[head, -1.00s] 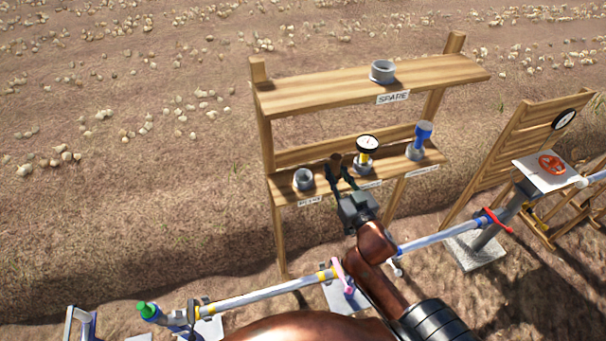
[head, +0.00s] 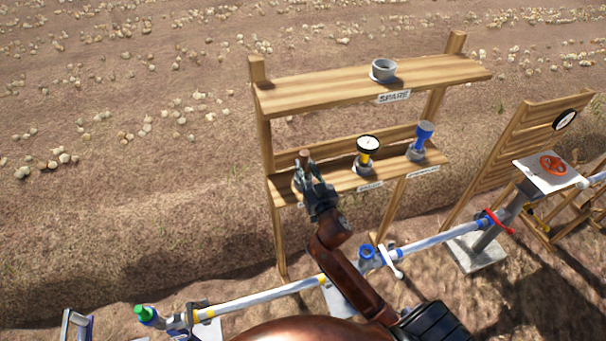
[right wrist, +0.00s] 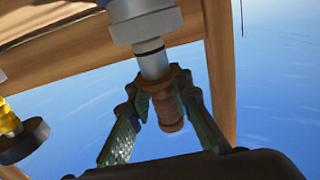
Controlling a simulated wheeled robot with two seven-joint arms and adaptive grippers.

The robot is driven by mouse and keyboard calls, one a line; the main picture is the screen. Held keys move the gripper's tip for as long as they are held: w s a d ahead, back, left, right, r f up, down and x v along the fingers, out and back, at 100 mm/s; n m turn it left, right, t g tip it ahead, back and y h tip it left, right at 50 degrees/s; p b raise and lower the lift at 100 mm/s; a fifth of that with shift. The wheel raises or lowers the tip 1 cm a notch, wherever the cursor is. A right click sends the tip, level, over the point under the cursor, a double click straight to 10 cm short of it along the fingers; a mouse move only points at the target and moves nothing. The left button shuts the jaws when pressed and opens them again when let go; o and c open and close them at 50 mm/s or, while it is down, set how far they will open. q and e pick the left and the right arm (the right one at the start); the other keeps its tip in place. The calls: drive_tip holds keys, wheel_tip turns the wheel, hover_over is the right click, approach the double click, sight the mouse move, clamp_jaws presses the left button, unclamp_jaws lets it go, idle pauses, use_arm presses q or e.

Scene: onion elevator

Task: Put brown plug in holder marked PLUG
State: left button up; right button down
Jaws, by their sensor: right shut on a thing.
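My right gripper (head: 307,173) is shut on the brown plug (head: 304,156) over the left end of the lower shelf. In the right wrist view, the fingers (right wrist: 162,92) grip the plug's brown head (right wrist: 169,108). Its grey shaft with a black ring (right wrist: 152,60) meets the grey holder (right wrist: 145,24) end-on; I cannot tell whether the tip is inside or just above it. My left gripper is not in view.
An empty grey holder (head: 383,69) sits on the upper shelf marked SPARE. A pipe (head: 262,296) runs in front.

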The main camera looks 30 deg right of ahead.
drive_tip(key=shift+w+a+f, duration=0.15)
drive_tip(key=shift+w+f, duration=0.1)
drive_tip(key=shift+f, duration=0.1)
wheel_tip(320, 180, down, 2)
drive_tip(key=shift+f+b, duration=0.25)
drive_tip(key=shift+b, duration=0.05)
drive_tip(key=shift+f, duration=0.25)
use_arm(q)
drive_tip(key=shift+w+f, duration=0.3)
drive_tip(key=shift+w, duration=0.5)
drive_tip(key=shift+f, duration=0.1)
use_arm(e)
drive_tip(key=c, duration=1.7)
unclamp_jaws()
drive_tip(key=shift+f, duration=0.1)
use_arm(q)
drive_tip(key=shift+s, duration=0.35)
use_arm(e)
drive_tip(key=shift+s, duration=0.1)
use_arm(q)
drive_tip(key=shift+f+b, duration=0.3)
drive_tip(key=shift+b, duration=0.1)
use_arm(e)
drive_tip(key=v, duration=1.2)
